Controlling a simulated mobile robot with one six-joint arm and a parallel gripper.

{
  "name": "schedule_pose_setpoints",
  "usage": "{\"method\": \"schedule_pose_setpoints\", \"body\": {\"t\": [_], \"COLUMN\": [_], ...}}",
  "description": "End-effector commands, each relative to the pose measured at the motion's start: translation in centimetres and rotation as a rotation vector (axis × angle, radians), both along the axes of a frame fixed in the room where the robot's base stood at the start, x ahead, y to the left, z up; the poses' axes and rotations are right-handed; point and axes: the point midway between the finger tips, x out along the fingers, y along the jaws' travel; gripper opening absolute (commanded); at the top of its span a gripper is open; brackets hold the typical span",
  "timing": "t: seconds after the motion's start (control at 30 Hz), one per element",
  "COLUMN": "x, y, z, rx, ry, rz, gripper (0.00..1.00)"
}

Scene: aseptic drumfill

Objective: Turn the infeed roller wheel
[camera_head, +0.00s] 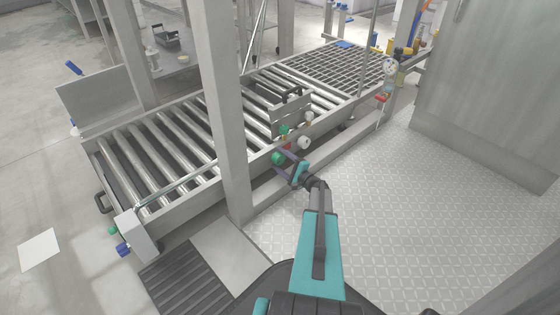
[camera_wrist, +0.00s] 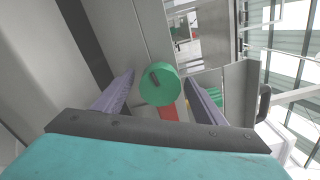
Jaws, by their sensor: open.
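A green round wheel (camera_wrist: 160,86) with a small dark peg on its face sits between the fingers of my gripper (camera_wrist: 158,100) in the wrist view. The fingers are spread, one on each side of it, with gaps visible. A red part (camera_wrist: 169,114) shows just below the wheel. In the head view the green wheel (camera_head: 278,159) is on the side of the roller conveyor (camera_head: 180,206), right at the tips of my open gripper (camera_head: 286,163). I cannot tell from the frames whether this green wheel is the infeed roller wheel.
White round knobs (camera_head: 304,143) and another green knob (camera_head: 284,130) sit close to my gripper. A steel post (camera_head: 226,130) stands to its left. A control box (camera_head: 138,236) with green and blue knobs is at the conveyor's near end. The patterned floor (camera_head: 400,220) at right is clear.

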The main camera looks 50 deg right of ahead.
Motion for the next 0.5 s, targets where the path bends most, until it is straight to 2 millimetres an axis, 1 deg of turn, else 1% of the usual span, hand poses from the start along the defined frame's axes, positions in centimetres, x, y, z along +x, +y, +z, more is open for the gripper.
{"method": "schedule_pose_setpoints", "body": {"t": [0.17, 0.27, 0.37, 0.5], "x": [-0.2, -0.7, -1.6, -3.5], "y": [0.1, 0.1, 0.1, 0.3], "z": [0.1, 0.1, 0.2, 0.3], "rx": [0.0, 0.0, 0.001, 0.002], "ry": [0.0, 0.0, 0.0, -0.001], "rz": [0.001, 0.0, -0.001, -0.001], "gripper": [0.65, 0.65, 0.65, 0.65]}}
